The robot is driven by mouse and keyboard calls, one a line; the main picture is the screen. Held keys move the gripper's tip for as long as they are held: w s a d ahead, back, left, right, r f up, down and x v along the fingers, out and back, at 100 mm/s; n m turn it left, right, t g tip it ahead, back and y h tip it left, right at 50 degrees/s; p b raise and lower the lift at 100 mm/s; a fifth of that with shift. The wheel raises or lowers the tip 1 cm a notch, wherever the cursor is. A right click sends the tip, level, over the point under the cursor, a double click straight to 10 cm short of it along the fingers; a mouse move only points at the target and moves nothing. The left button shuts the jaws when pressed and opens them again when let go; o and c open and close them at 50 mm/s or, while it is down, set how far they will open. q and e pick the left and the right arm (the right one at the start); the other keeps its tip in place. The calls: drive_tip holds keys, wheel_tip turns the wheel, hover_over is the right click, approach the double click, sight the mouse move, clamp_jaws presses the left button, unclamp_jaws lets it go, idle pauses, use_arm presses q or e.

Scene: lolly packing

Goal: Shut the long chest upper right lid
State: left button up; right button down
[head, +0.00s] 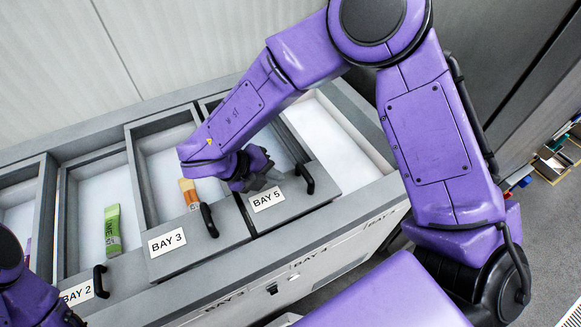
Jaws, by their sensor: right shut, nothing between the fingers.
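The long grey chest (345,105) runs across the view, with framed lids on top. The lid with the BAY 5 label (268,200) is the right-hand labelled one, with a black handle (305,178) at its front right. White interior shows behind it and to its right. My right gripper (262,183) is shut and empty, over the back left part of the BAY 5 front panel, left of the handle. Whether it touches the panel I cannot tell. My right forearm hides part of the lid. My left arm shows at the lower left edge; its fingers do not show.
The BAY 3 lid (195,250) and BAY 2 label (78,293) lie to the left, each with a black handle. An orange-brown pack (188,193) and a green pack (113,228) show inside. A wall stands behind. Books (553,165) lie at far right.

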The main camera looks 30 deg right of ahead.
drive_tip(key=d, duration=0.1)
drive_tip(key=d+p, duration=0.1)
drive_tip(key=d+f, duration=0.1)
drive_tip(key=d, duration=0.1)
drive_tip(key=shift+s, duration=0.3)
drive_tip(key=shift+s+d+f+p, duration=0.1)
drive_tip(key=shift+d+f+p, duration=0.1)
drive_tip(key=shift+d+p, duration=0.15)
use_arm(q)
drive_tip(key=shift+r, duration=0.95)
use_arm(e)
drive_tip(key=shift+f, duration=0.1)
